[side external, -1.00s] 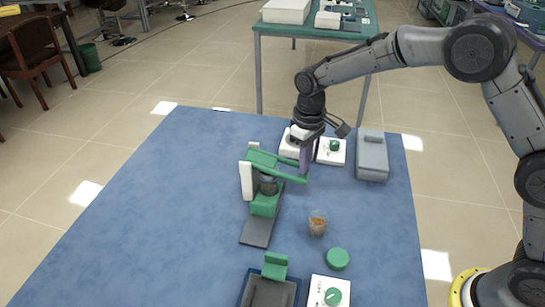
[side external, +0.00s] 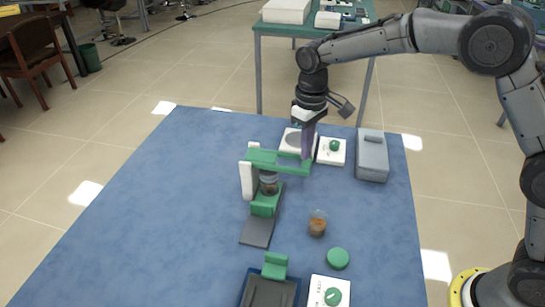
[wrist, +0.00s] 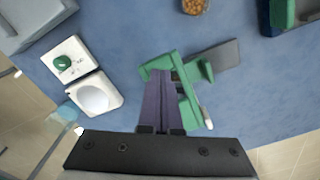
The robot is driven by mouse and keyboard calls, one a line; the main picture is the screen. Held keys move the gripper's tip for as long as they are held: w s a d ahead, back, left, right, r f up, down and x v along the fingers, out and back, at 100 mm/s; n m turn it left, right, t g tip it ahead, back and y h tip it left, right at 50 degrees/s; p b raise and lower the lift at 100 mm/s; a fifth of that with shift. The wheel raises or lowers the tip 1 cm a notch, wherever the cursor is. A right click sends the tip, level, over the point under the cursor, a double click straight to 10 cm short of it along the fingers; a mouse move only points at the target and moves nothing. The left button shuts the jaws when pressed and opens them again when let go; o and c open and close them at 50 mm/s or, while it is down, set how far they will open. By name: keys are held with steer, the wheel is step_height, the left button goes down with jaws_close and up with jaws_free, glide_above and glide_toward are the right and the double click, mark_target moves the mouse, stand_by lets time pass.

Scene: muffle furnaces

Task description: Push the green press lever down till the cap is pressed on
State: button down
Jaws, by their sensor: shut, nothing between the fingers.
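The press has a white post (side external: 246,180), a green lever (side external: 275,160) and a green holder (side external: 264,206) on a grey base (side external: 257,232). The lever is nearly level. A small jar (side external: 269,184) stands beneath it; whether its cap is pressed on cannot be made out. My gripper (side external: 307,156) is shut and empty, its purple fingers pointing down at the lever's free right end. I cannot tell if they touch it. In the wrist view the shut fingers (wrist: 160,75) overlap the green lever (wrist: 187,104) and hide part of it.
A jar with brown contents (side external: 317,224) and a loose green lid (side external: 337,258) stand right of the press. A white device with a green knob (side external: 331,151) and a grey box (side external: 372,157) lie behind. The blue mat left of the press is clear.

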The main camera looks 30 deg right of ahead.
steer(key=shift+r, duration=2.55)
steer(key=s+d+r+t, duration=0.2)
steer(key=s+d+r, duration=0.15)
steer(key=r, duration=0.55)
steer(key=s+d+r+m+t, duration=0.1)
steer(key=s+d+r, duration=0.2)
steer(key=s, duration=0.3)
steer(key=s+d+r+m+t, duration=0.1)
steer(key=s+d+r, duration=0.15)
steer(key=s, duration=0.35)
steer(key=s+d+f, duration=0.1)
steer(key=s+f, duration=0.3)
steer(key=s, duration=0.3)
steer(key=s+d+f+m+t, duration=0.1)
steer(key=s+f, duration=0.4)
steer(key=s, duration=0.3)
steer(key=shift+s+d+f+t, duration=0.15)
steer(key=shift+s+f+t, duration=0.05)
steer(key=shift+t, duration=0.1)
